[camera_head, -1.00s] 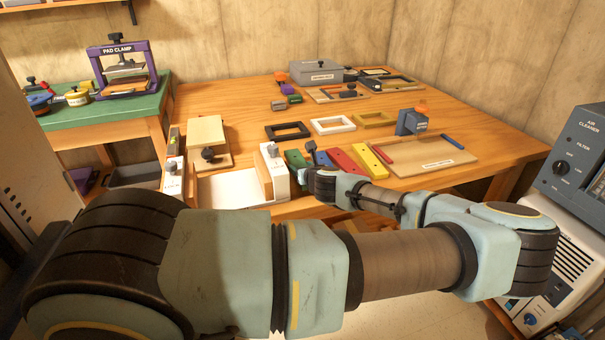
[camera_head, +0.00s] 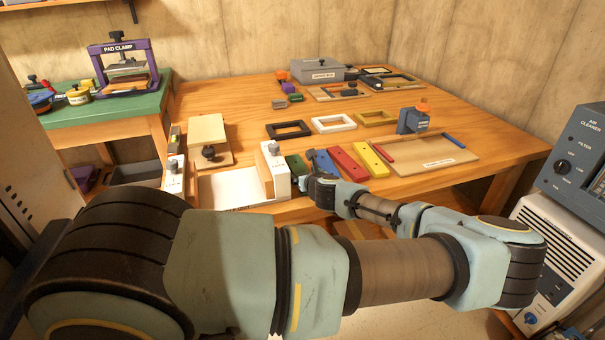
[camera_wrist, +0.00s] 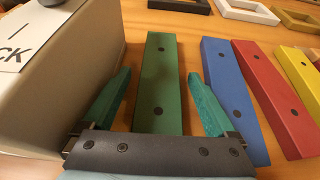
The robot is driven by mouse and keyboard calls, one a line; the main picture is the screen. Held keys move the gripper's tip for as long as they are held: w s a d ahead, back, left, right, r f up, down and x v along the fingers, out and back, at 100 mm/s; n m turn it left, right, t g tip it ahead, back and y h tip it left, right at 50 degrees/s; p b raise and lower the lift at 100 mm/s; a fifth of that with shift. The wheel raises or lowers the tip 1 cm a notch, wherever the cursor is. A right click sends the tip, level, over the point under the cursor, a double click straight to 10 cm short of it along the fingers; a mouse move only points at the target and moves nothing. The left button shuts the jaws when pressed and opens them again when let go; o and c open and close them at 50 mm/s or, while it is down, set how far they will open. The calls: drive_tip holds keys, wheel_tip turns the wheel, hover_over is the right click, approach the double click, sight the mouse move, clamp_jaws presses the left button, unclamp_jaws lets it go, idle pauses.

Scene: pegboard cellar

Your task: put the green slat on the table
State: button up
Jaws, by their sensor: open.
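The green slat (camera_wrist: 160,90) lies flat on the wooden table (camera_head: 240,100), with two dark screw heads on its top. In the wrist view it runs away from me between the two teal fingers of my gripper (camera_wrist: 158,98), which is open with a gap on each side of the slat. In the head view the green slat (camera_head: 296,166) shows left of the blue slat, and my gripper (camera_head: 312,172) is close to its near end. Whether the fingers reach down beside it is hard to tell.
A white block fixture (camera_wrist: 60,70) stands close on the left of the gripper. The blue slat (camera_wrist: 228,90), red slat (camera_wrist: 270,95) and yellow slat (camera_wrist: 303,80) lie to the right. Black, white and yellow frames lie farther back. A tray (camera_head: 425,155) is at the right.

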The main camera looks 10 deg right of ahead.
drive_tip(key=shift+r, duration=0.1)
drive_tip(key=shift+s+r, duration=0.1)
drive_tip(key=b+v, duration=0.1)
drive_tip(key=v, duration=1)
drive_tip(key=shift+s+d+r, duration=0.1)
drive_tip(key=shift+s, duration=0.25)
